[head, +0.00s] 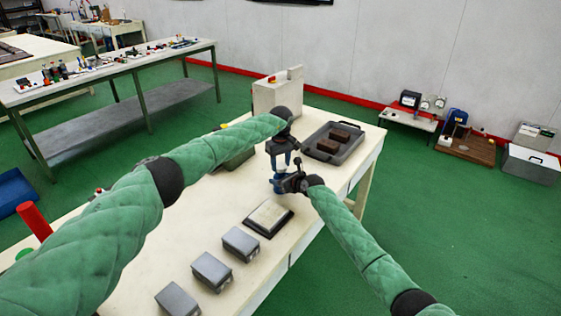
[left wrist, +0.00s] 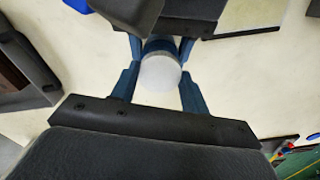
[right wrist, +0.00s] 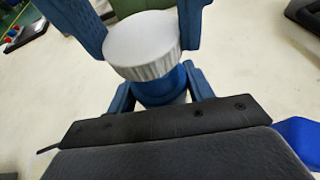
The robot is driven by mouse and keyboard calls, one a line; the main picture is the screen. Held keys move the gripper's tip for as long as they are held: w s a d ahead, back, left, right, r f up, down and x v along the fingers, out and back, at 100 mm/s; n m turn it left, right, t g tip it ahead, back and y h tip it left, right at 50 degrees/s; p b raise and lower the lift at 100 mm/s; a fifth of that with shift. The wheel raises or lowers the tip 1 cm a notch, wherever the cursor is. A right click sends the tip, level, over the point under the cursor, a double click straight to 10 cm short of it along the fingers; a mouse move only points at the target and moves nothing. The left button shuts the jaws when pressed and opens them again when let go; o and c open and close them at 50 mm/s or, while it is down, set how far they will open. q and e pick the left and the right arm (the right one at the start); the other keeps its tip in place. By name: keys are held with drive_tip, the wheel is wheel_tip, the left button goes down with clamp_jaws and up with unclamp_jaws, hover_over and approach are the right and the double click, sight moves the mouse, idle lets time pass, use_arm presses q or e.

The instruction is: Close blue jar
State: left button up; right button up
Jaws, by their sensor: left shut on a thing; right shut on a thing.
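The blue jar (right wrist: 160,85) stands upright over the worktable with a white ribbed lid (right wrist: 142,42) at its top; the lid also shows in the left wrist view (left wrist: 160,74). My right gripper (right wrist: 160,95) is shut on the jar's blue body from the side. My left gripper (head: 279,163) comes from above, its blue fingers shut on the lid. The lid looks in contact with the jar's top, but how tightly it sits cannot be told. In the head view the grippers mostly hide the jar.
A black-edged pad (head: 288,219) and several grey metal boxes (head: 211,270) lie nearer. A pale box-shaped unit (head: 268,97) stands at the back.

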use_arm(q)
drive_tip(key=shift+f, duration=0.65)
idle(0.6)
drive_tip(key=m, duration=0.6)
idle(0.3)
drive_tip(key=o, duration=1)
drive_tip(key=shift+c, duration=0.2)
